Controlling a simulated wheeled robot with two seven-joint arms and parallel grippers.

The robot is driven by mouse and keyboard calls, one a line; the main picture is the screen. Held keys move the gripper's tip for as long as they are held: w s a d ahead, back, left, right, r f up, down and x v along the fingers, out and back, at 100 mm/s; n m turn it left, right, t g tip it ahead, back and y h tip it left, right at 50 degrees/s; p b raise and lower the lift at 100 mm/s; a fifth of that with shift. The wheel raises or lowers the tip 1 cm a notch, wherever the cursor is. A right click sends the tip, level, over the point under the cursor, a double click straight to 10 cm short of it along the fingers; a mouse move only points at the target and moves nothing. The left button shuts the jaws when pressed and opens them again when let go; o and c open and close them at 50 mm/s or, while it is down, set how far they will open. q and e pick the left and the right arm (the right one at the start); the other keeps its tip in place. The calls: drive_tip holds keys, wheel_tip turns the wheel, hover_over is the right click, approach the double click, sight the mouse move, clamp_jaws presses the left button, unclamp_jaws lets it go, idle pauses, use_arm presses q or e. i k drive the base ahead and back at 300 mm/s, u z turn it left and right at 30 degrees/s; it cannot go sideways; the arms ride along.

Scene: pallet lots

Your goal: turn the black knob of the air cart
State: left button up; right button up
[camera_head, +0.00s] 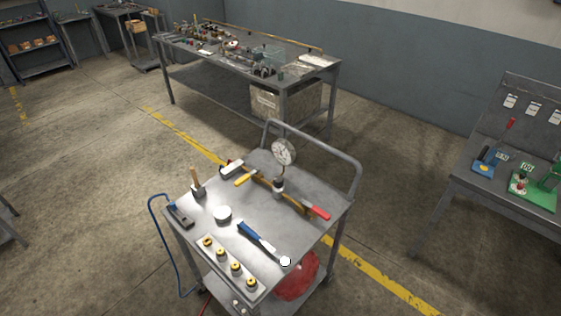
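The air cart (300,237) is a grey metal trolley in the lower middle of the head view, with a bent tube handle. On its top, a brass pipe (295,203) carries a round dial gauge (283,152) above a small grey body (278,187). A yellow lever (245,179) and a red lever (319,212) are on the pipe. Neither of my grippers is in view.
The cart top also holds a blue-handled tool (250,231), a white disc (222,213) and a row of brass fittings (221,255). A blue hose (152,212) hangs at the left. A cluttered table (300,82) stands behind. Open floor lies around the cart.

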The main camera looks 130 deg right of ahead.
sight(278, 181)
drive_tip(key=z, duration=2.3)
drive_tip(key=k, duration=0.25)
drive_tip(key=z, duration=2.05)
